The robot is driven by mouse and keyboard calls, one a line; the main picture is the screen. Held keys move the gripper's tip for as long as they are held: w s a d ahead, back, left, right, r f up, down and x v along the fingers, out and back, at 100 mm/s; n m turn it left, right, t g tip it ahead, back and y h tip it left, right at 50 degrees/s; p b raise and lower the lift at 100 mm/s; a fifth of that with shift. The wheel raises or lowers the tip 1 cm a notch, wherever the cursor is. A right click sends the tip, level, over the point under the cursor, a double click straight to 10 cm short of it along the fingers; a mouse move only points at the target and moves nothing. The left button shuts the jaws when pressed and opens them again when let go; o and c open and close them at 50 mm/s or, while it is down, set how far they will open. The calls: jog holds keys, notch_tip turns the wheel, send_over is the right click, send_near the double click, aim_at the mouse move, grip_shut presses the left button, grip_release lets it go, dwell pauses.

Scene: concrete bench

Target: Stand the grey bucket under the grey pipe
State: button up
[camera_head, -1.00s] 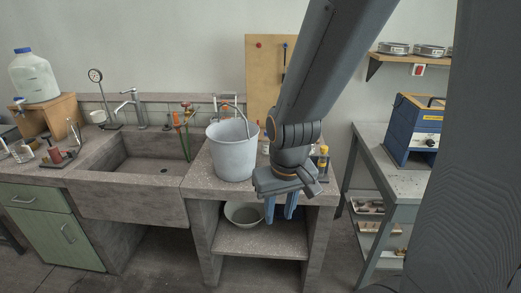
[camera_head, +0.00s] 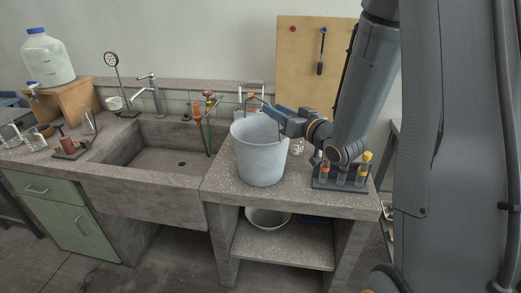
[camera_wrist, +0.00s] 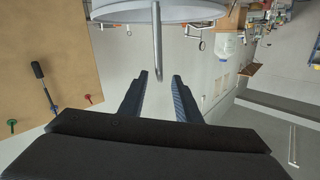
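The grey bucket (camera_head: 260,155) stands upright on the bench top right of the sink. It shows upside down in the wrist view (camera_wrist: 190,13), with its thin wire handle (camera_wrist: 158,45) reaching between my fingers. My gripper (camera_head: 277,112) is at the bucket's upper right rim, by the handle. In the wrist view my gripper (camera_wrist: 160,80) is open, with a gap on both sides of the handle. A grey tap pipe (camera_head: 150,92) stands behind the sink, left of the bucket. It looks like the grey pipe.
The stone sink (camera_head: 145,195) is left of the bucket and looks empty. A bottle rack (camera_head: 340,183) stands close under my arm. A bowl (camera_head: 268,217) sits on the shelf below.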

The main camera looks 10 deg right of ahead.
aim_at(255, 97)
jog(key=shift+w+a+r, duration=0.1)
jog(key=shift+w+r, duration=0.25)
jog(key=shift+w, duration=0.05)
jog(key=shift+w+a, duration=0.1)
jog(key=shift+w, duration=0.3)
jog(key=shift+p+x, duration=1.65)
jog(key=shift+x, duration=1.5)
grip_shut()
jog(key=shift+r, duration=0.15)
